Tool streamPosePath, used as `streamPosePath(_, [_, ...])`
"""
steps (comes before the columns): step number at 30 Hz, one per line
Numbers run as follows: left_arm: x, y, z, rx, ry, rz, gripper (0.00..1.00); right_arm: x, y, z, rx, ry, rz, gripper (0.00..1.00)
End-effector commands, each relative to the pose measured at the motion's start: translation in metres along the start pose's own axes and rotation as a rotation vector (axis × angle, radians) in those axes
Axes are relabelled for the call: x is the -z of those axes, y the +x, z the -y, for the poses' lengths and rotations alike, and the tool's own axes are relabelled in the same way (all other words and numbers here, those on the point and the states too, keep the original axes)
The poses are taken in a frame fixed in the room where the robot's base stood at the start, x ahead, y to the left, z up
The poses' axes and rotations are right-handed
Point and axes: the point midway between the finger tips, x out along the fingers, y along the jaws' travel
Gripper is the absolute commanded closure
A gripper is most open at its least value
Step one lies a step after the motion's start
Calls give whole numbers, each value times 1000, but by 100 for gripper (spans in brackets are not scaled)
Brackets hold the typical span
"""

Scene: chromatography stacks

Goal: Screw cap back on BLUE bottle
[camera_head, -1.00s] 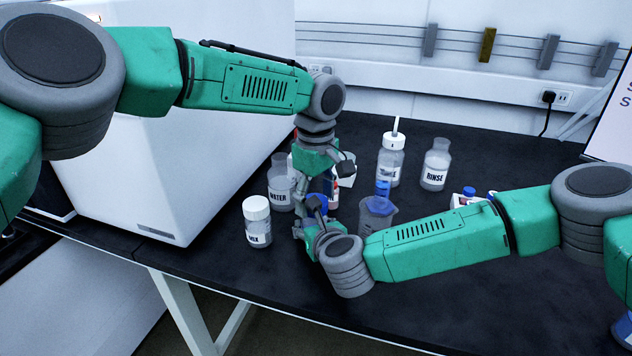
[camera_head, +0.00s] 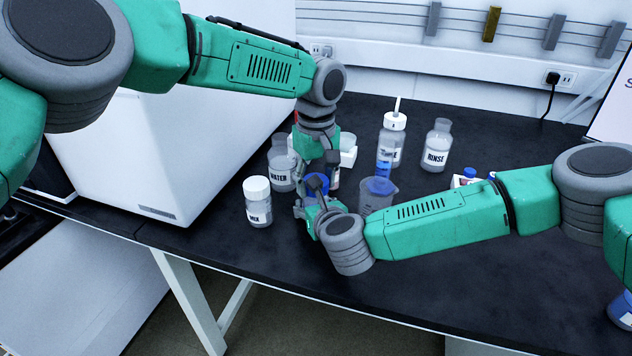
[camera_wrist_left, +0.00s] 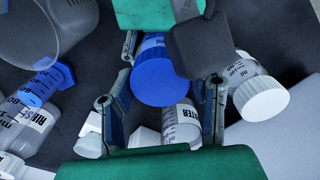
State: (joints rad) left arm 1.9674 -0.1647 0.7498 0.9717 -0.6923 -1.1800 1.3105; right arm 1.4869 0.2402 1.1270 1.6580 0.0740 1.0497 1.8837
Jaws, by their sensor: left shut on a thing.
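A blue cap (camera_head: 316,183) shows between my two grippers in the head view. In the left wrist view the blue cap (camera_wrist_left: 160,72) lies between the fingers of my left gripper (camera_wrist_left: 163,88), which is shut on it. My left gripper (camera_head: 321,169) reaches down from above in the head view. My right gripper (camera_head: 309,209) comes in low from the right, just below the cap. Its fingers are mostly hidden by its wrist, so I cannot tell what it holds.
A white-capped bottle (camera_head: 257,201) and the WATER bottle (camera_head: 281,170) stand left of the grippers. A clear beaker (camera_head: 377,195) is close on the right. A wash bottle (camera_head: 392,138) and the RINSE bottle (camera_head: 437,147) stand behind. The front of the black bench (camera_head: 270,265) is clear.

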Motion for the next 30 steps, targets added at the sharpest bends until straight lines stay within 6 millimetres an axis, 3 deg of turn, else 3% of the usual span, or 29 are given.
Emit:
streamPosePath(21, [3, -1, -3, -4, 1497, -13, 91, 0, -2, -6, -13, -2, -1, 100])
streamPosePath(25, [4, -1, -4, -3, 1620, -15, 91, 1, -2, -6, -14, -3, -1, 100])
streamPosePath(30, [4, -1, -4, -3, 1652, -16, 91, 1, -2, -7, -16, -3, -2, 100])
